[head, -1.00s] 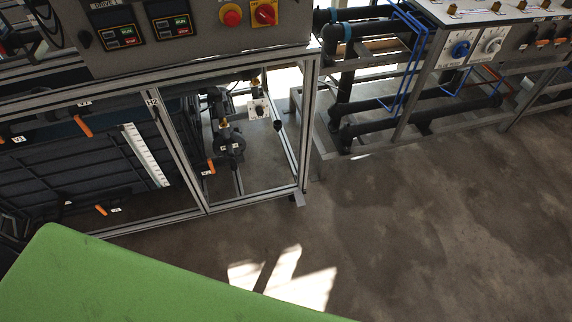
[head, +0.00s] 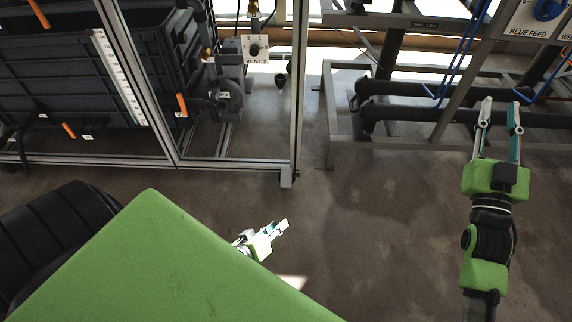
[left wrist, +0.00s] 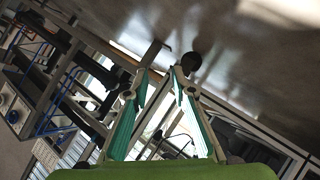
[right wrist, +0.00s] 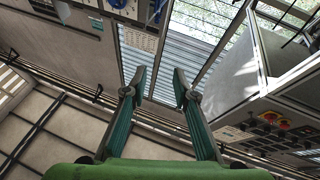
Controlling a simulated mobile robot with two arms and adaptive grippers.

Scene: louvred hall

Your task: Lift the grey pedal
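I cannot make out a grey pedal for certain in any view. My left gripper (head: 282,228) is low over the floor in the head view, partly hidden behind my green body part. In the left wrist view its fingers (left wrist: 160,73) are apart with nothing between them. A dark rounded thing (left wrist: 188,64) shows just beyond the fingertips; I cannot tell what it is. My right gripper (head: 503,104) is open and empty in front of the pipe rack. The right wrist view shows its fingers (right wrist: 159,72) apart, facing louvres and a wall.
A rack with black pipes (head: 405,88) and blue lines stands at the right. The floor (head: 375,220) between is clear.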

